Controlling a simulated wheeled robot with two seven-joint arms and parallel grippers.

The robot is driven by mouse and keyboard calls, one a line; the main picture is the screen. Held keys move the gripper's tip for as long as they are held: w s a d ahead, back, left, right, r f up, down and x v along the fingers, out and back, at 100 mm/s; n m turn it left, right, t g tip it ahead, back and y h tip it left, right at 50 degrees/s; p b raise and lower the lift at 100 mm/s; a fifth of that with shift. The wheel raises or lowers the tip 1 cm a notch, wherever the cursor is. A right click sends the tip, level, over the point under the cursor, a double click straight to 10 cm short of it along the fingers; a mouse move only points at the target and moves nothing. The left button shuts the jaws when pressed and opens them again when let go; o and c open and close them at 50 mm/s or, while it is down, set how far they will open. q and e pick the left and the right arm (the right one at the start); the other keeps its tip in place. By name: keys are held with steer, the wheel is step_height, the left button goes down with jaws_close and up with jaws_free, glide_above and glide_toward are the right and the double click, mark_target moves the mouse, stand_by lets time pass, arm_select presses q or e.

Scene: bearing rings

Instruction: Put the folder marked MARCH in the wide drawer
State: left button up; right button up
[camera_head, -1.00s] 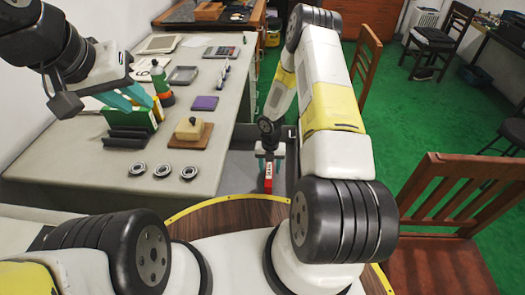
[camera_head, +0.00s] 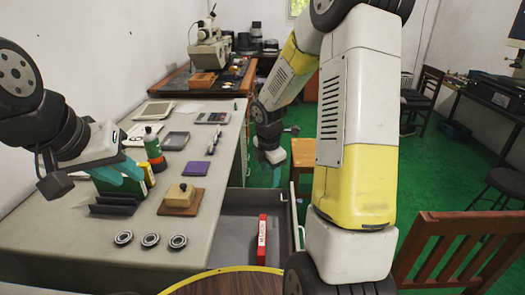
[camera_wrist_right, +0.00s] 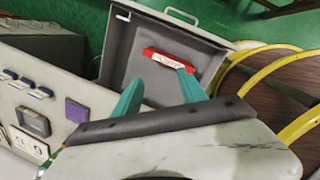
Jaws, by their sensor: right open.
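The red folder (camera_head: 262,238), its white label seeming to read MARCH, lies inside the open wide drawer (camera_head: 232,222). In the right wrist view the folder (camera_wrist_right: 167,60) rests near the middle of the grey drawer (camera_wrist_right: 123,55), apart from the fingers. My right gripper (camera_head: 272,158) is raised above and beyond the folder; its teal fingers stand open and empty in the right wrist view (camera_wrist_right: 160,88). My left gripper (camera_head: 120,170) is over the desk by the black rack, its two fingers apart, next to the green and yellow folders (camera_head: 148,177).
The black rack (camera_head: 115,204), a wooden block with a knob (camera_head: 181,196) and several bearing rings (camera_head: 150,240) are on the desk (camera_head: 60,232). A purple pad (camera_head: 196,168) lies further back. A chair (camera_head: 450,250) stands at right.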

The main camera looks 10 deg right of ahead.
steer(key=s+a+r+m+t, duration=0.1)
steer(key=s+r+m, duration=0.4)
steer(key=r, duration=0.3)
steer(key=s+a+r+m+t, duration=0.1)
steer(key=s+r+m, duration=0.3)
steer(key=r+m, duration=0.25)
steer(key=s+a+r+m+t+y, duration=0.2)
steer(key=s+r+m, duration=0.5)
steer(key=s, duration=0.5)
steer(key=shift+s+a+m+y, duration=0.2)
steer(key=shift+a+m+y, duration=0.3)
steer(key=shift+m, duration=0.75)
steer(key=shift+r, duration=0.1)
